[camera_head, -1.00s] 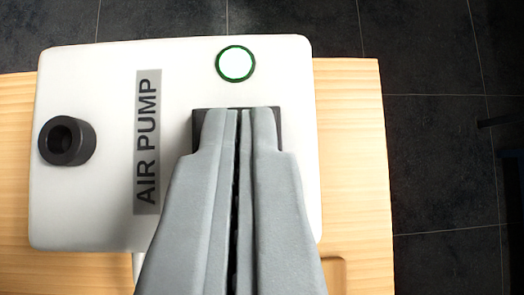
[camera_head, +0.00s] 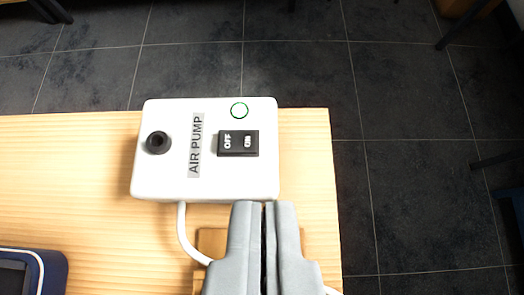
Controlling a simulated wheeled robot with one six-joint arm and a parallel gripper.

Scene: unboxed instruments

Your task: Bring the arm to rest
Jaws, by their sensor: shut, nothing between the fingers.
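My gripper (camera_head: 264,206) is shut and empty, its two grey fingers side by side at the bottom centre of the view. It appears in front of the near edge of a white air pump (camera_head: 160,183), apart from the switch.
The pump stands on a light wooden table (camera_head: 80,165). A white cable (camera_head: 184,232) runs from it past a wooden block (camera_head: 212,240), partly hidden by my fingers. A dark blue device (camera_head: 52,270) lies at lower left. Dark tiled floor (camera_head: 400,120) lies beyond the table.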

